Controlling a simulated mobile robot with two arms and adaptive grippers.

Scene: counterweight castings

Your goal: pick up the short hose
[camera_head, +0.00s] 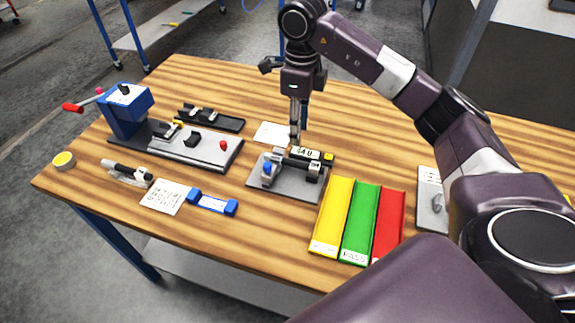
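I cannot clearly make out a short hose. A dark, rod-like piece (294,163) lies across the grey gauge fixture (283,188) in the middle of the table; it may be the hose, but it is too small to be sure. My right gripper (296,142) points straight down at the back edge of this fixture, just behind the dark piece. Its fingers look close together, but whether they grip anything is hidden. My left gripper is not in view.
Yellow (333,215), green (359,222) and red (388,225) trays lie right of the fixture. A blue clamp device (128,108) with a red handle stands at left.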

